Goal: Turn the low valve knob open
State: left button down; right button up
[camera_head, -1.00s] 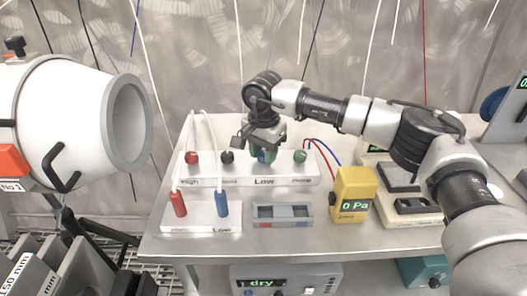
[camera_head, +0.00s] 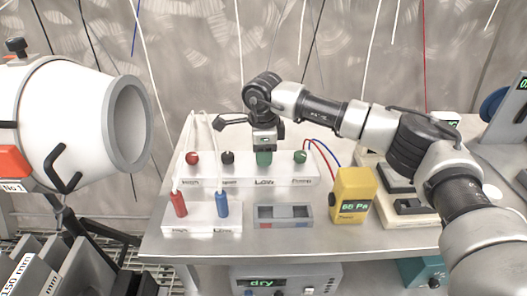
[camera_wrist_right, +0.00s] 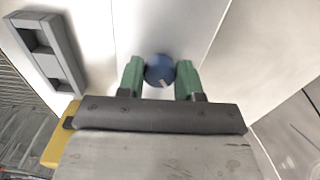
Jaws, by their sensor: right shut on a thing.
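The low valve knob (camera_wrist_right: 160,71) is blue and round with a white mark. In the right wrist view it sits between the two green fingers of my right gripper (camera_wrist_right: 159,66), which are shut on it from both sides. In the head view my right gripper (camera_head: 264,157) comes down from above onto the white valve block (camera_head: 245,182) over the "Low" label. There a green finger hides the knob. The yellow gauge (camera_head: 352,190) reads what looks like 65 Pa. My left gripper is not in view.
On the block, a red knob (camera_head: 192,158) and a black knob (camera_head: 227,157) stand left of the gripper, and a green knob (camera_head: 300,156) close to its right. Red (camera_head: 179,203) and blue (camera_head: 222,204) plugs stand in front. A grey tray (camera_head: 284,223) lies near the table's front.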

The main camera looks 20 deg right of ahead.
jog(key=m, duration=0.4)
jog(key=shift+r, duration=0.1)
jog(key=shift+m+p, duration=0.3)
jog(key=shift+m, duration=1.1)
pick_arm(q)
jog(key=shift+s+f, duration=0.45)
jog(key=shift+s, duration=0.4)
pick_arm(e)
jog(key=shift+m, duration=0.4)
jog(key=shift+w, duration=0.1)
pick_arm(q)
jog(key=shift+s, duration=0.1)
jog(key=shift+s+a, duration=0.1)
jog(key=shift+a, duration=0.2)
pick_arm(e)
jog(key=o, duration=0.9)
